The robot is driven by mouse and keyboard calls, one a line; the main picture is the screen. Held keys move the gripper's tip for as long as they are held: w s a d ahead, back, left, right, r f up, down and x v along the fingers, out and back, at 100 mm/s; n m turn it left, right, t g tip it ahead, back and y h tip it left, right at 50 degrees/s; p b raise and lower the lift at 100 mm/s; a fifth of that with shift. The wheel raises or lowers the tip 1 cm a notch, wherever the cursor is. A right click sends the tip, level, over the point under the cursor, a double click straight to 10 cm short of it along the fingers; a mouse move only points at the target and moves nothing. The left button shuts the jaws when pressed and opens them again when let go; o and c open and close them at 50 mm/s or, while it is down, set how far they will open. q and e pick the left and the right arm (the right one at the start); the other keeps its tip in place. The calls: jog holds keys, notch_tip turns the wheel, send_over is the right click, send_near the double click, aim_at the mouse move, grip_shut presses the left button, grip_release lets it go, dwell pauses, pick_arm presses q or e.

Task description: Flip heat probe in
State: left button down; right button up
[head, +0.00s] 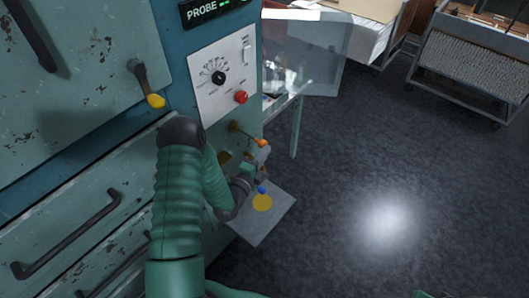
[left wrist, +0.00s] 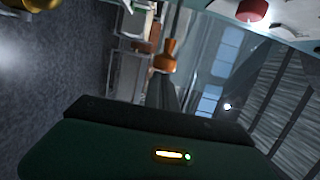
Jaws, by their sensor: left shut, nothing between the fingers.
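The cabinet's side carries a short rod with an orange end (head: 261,142), below the control panel; it looks like the heat probe's handle. The orange piece (left wrist: 165,58) also shows in the left wrist view, upper middle. My left gripper (head: 262,160) is shut and empty, just below the orange end in the head view. I cannot tell whether they touch. My forearm and wrist hide part of the cabinet's lower side. A lit PROBE display (head: 215,8) sits at the top. My right gripper is not in view.
The control panel (head: 222,75) has a black dial (head: 218,78) and a red button (head: 241,97). A yellow-tipped lever (head: 155,100) juts from the front. A grey plate (head: 268,222) with a yellow disc lies below. Carts stand at the back; the right floor is clear.

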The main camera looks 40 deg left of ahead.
aim_at(251, 137)
pick_arm(q)
jog(key=a+b, duration=0.3)
jog(key=a, duration=0.5)
jog(key=shift+w, duration=0.3)
jog(key=shift+d+r, duration=0.1)
jog(key=shift+r, duration=0.05)
